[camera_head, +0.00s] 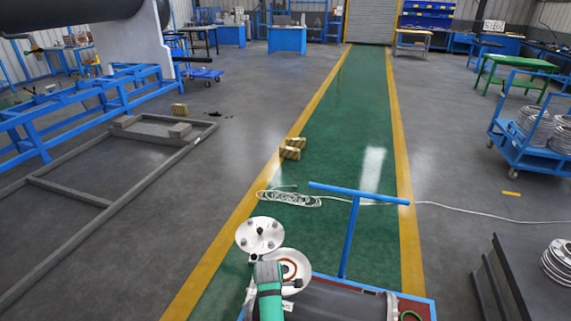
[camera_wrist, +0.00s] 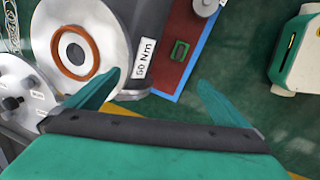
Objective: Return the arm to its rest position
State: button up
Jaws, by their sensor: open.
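My gripper (camera_wrist: 158,78) is open and empty in the wrist view, its two teal fingers spread apart. Beyond the left finger is a pale round flange face (camera_wrist: 105,35) with an orange ring (camera_wrist: 68,72) around its bore. A grey shell body with a "50 Nm" label (camera_wrist: 145,58) lies behind it. A separate bolted disc (camera_wrist: 12,85) is at the left edge. In the head view my green and grey arm is low in the middle, partly covering the flange face (camera_head: 300,280). The bolted disc (camera_head: 260,222) stands beyond it, and the dark shell (camera_head: 340,303) lies right of it.
A cart with a blue handle (camera_head: 355,193) and a red deck (camera_wrist: 185,72) carries the shell. A white hose (camera_head: 290,200) lies across the green lane beyond. A grey floor frame (camera_head: 70,198) is left, a blue trolley (camera_head: 525,155) right.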

jog(key=s+a+f+m+t+y, duration=0.15)
jog(key=s+f+m+t, duration=0.25)
jog(key=s+f, duration=0.65)
jog(key=s+r+m+t, duration=0.2)
jog(key=s+m+t, duration=0.15)
jog(key=s, duration=0.95)
jog(key=s+d+r+m+t, duration=0.2)
jog(key=s+r+m+t, duration=0.1)
jog(key=s+r, duration=0.7)
jog(key=s+d+r+m+t, duration=0.2)
jog(key=s+r+m, duration=0.4)
jog(key=s+r, duration=0.5)
notch_tip(320, 180, up, 7)
jog(key=shift+d+f+t+h, duration=0.1)
jog(key=shift+d+t+h, duration=0.25)
jog(key=shift+t+h, duration=0.15)
jog(key=shift+s, duration=0.1)
